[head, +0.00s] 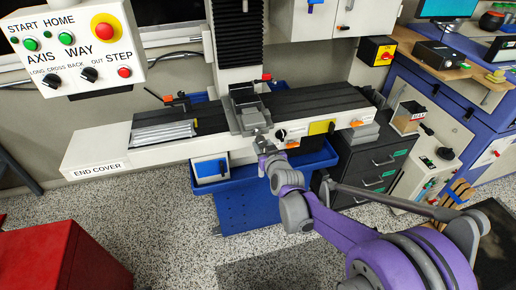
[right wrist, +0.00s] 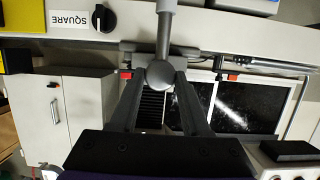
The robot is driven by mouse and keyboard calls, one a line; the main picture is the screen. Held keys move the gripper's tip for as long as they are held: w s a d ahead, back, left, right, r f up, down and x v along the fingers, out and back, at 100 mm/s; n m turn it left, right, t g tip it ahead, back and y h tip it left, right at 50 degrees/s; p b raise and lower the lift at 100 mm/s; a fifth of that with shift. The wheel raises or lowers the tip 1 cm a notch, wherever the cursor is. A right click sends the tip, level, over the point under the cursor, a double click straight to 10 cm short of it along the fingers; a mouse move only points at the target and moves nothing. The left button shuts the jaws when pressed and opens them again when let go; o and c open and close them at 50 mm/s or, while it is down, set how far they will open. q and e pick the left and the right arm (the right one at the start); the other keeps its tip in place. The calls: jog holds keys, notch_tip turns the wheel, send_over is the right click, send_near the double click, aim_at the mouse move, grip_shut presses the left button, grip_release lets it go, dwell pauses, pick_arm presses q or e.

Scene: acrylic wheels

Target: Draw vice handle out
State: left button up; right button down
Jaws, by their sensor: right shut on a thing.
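The vice (head: 252,118) sits on the dark slotted table of the milling machine, near the middle of the head view. The vice handle shows in the right wrist view as a grey rod (right wrist: 165,35) with a rounded knob at its near end. My right gripper (head: 263,143) is at the front edge of the machine table, just in front of the vice. In the right wrist view its two dark fingers (right wrist: 160,82) are shut on the knob, one on each side. My purple right arm reaches in from the lower right. My left gripper is not in view.
A control panel (head: 75,45) with buttons hangs at the upper left. The blue coolant tray (head: 245,205) is below the machine table. A dark drawer cabinet (head: 365,165) stands to the right, and a red cabinet (head: 65,255) is at the lower left. Speckled floor in front is open.

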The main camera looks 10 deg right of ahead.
jog(key=shift+s, duration=2)
